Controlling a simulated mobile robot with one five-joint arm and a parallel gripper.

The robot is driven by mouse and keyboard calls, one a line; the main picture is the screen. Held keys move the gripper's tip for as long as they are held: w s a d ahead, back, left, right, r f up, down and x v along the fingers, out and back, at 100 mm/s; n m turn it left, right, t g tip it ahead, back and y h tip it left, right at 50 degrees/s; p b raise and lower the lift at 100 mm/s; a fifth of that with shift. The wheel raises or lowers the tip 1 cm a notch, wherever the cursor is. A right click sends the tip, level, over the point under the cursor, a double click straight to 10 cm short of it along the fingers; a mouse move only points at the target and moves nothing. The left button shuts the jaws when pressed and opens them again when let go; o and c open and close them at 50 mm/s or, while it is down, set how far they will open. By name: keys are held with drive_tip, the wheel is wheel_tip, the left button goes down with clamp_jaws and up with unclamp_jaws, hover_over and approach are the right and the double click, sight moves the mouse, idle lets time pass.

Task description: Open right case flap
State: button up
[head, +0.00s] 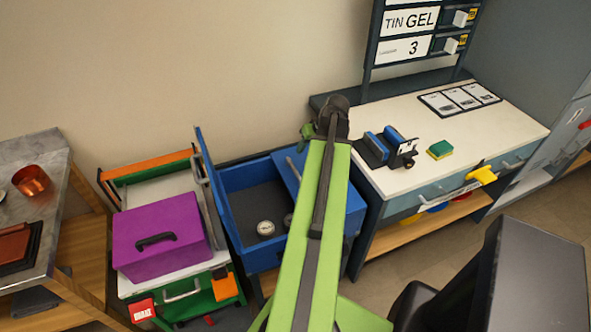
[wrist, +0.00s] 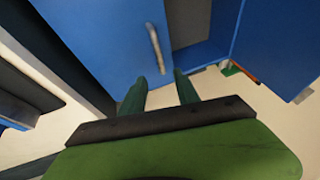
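The blue case (head: 265,252) stands against the wall in the head view. Its right flap (head: 287,180) lies over the right side of the opening, partly behind my arm. The right flap (wrist: 100,40) also fills the upper left of the wrist view, with a grey bar handle (wrist: 157,48) near its edge. The left flap (wrist: 285,45) stands raised. My gripper (wrist: 160,75) is open, with two dark green fingers apart and nothing between them. The handle is just beyond the fingertips; contact cannot be told. My gripper (head: 307,131) is small and partly hidden in the head view.
A round gauge (head: 265,228) lies inside the case. A purple box (head: 160,240) on a green cart is to the left. To the right, a white-topped bench (head: 400,185) holds blue blocks (head: 384,143) and a sponge (head: 440,149). A dark monitor-like object (head: 535,280) is at lower right.

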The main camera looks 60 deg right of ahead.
sight(294, 167)
drive_tip(key=b+x, duration=0.5)
drive_tip(key=x, duration=0.2)
drive_tip(key=b+x, duration=0.6)
drive_tip(key=shift+s+f, duration=0.1)
drive_tip(key=shift+f, duration=0.35)
drive_tip(key=shift+w+d+f+b, duration=0.1)
drive_tip(key=shift+w+f+b, duration=0.2)
drive_tip(key=shift+f+b, duration=0.15)
drive_tip(key=shift+c, duration=0.5)
clamp_jaws()
